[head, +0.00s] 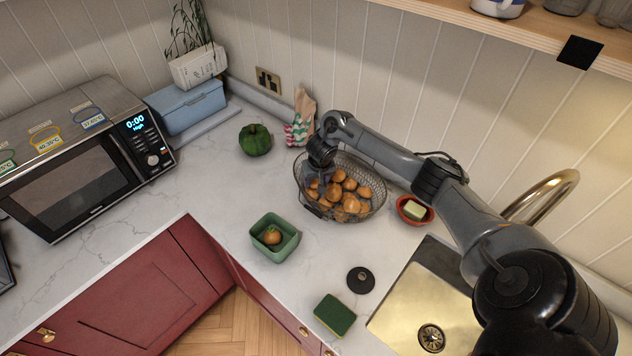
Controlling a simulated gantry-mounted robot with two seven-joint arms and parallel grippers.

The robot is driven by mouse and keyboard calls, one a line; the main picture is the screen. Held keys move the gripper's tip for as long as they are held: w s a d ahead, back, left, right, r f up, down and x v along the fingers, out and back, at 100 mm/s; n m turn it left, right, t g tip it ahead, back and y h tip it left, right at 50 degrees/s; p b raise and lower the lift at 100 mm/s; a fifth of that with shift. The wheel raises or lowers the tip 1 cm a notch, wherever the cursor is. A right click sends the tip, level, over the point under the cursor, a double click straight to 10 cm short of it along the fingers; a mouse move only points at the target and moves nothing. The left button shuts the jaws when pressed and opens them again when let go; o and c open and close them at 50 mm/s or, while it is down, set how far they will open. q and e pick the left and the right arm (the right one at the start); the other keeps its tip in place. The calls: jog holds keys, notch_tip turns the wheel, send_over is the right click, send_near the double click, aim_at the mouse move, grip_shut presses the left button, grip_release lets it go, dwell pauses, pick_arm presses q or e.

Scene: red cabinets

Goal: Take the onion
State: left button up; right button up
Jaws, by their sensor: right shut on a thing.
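Several orange-brown onions (350,203) lie in a dark wire basket (376,181) on the counter near the back wall. My right gripper (318,188) reaches down into the left side of the basket. It is shut on an onion there, mostly hidden by the gripper and the wire. One more orange-brown onion (272,236) sits in a square green container (262,251) in front and to the left of the basket. My left gripper is not in view.
A green pepper (255,140) and a patterned bag (302,118) stand behind the basket. A red bowl (427,212), sink (413,303), tap (548,192), black disc (360,280) and sponge (335,315) are to the right. A microwave (75,165) stands left. Counter left of the container is clear.

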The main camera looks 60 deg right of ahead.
jog(key=shift+r, duration=0.2)
jog(key=shift+r, duration=0.5)
notch_tip(320, 180, up, 3)
jog(key=shift+p, duration=0.45)
jog(key=s+d+r+p, duration=0.2)
jog(key=s+r, duration=0.4)
jog(key=s, duration=0.5)
jog(key=shift+s+d+r, duration=0.2)
jog(key=shift+d, duration=0.05)
jog(key=shift+a, duration=0.1)
